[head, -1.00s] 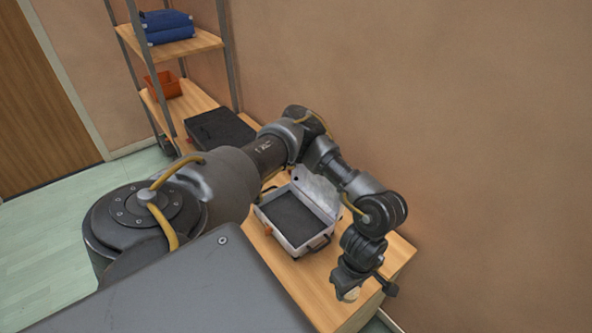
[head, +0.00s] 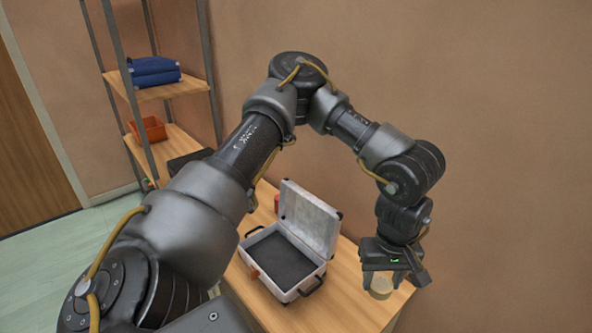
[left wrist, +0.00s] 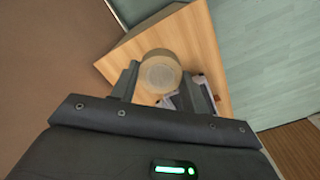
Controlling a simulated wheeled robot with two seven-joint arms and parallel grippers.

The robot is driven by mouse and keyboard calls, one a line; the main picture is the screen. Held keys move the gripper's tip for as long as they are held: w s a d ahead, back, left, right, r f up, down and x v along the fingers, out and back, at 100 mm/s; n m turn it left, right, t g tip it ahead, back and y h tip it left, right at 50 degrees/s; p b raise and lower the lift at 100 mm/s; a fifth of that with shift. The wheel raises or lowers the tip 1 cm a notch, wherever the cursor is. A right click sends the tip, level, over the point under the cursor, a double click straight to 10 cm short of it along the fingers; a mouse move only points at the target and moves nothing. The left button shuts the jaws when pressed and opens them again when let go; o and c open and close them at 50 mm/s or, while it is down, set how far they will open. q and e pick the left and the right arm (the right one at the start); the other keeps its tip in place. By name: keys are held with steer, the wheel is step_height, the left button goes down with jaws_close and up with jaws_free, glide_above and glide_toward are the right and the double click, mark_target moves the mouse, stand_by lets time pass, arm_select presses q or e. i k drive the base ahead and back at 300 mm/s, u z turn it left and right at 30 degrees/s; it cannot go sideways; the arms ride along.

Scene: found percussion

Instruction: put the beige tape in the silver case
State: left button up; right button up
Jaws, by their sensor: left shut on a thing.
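The beige tape (head: 381,288) is a pale roll between the fingers of my left gripper (head: 391,282), above the right end of the wooden table. In the left wrist view the tape (left wrist: 159,70) shows as a round disc at the fingertips, and my left gripper (left wrist: 160,82) is shut on it. The silver case (head: 254,278) stands open on the table, left of the gripper. Its lid is raised at the back and its dark inside looks empty. In the left wrist view the case is mostly hidden behind a finger. My right gripper is out of view.
The wooden table (head: 345,308) is bare between the case and its right end. A small red thing (head: 277,202) is partly hidden behind the case. A dark case (head: 188,158) lies further back.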

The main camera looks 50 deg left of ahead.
mark_target(280, 261)
steer(key=z, duration=2.3)
steer(key=k, duration=1.5)
steer(key=u, duration=1.85)
steer(key=i, duration=0.5)
steer(key=z, duration=0.05)
